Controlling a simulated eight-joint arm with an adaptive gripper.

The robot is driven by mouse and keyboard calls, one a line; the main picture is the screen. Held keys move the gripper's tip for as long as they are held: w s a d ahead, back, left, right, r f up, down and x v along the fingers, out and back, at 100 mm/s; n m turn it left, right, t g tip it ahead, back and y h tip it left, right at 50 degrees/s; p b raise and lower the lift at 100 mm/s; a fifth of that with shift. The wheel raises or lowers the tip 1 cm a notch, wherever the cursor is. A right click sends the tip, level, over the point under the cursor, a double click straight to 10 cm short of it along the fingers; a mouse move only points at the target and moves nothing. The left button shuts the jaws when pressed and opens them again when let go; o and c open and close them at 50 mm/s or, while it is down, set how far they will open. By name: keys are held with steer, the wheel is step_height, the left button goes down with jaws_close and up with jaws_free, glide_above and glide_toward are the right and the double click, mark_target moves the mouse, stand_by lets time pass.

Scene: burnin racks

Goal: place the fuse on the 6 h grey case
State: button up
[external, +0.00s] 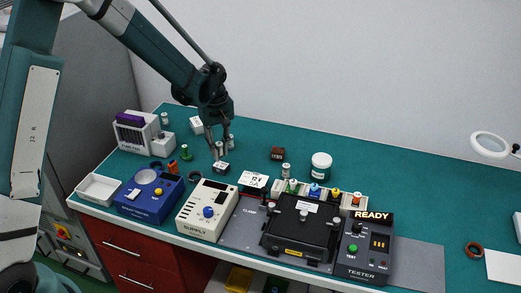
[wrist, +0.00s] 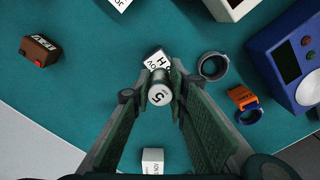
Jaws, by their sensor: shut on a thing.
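My gripper (external: 222,148) is shut on the fuse (wrist: 160,94), a light grey cylinder with a "5" on its end cap. It also shows between the fingertips in the external view (external: 219,150). A small case (external: 220,168) with a dark body and white label is just below the fingertips. In the wrist view this case (wrist: 156,60) shows just beyond the fuse, which partly covers it; an "H" is readable, but its hour number is hidden. I cannot tell whether the fuse touches the case.
A dark ring (wrist: 213,66) and an orange part (wrist: 243,98) lie near the case, with a blue meter (external: 150,195) and a cream supply (external: 207,208) around. A brown block (external: 278,153) and white jar (external: 320,166) stand farther right.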

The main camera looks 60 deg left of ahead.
mark_target(220, 154)
steer(key=shift+f, duration=1.8)
steer(key=shift+f, duration=0.15)
steer(key=o, duration=0.9)
steer(key=shift+c, duration=0.2)
steer(key=shift+r, duration=6.15)
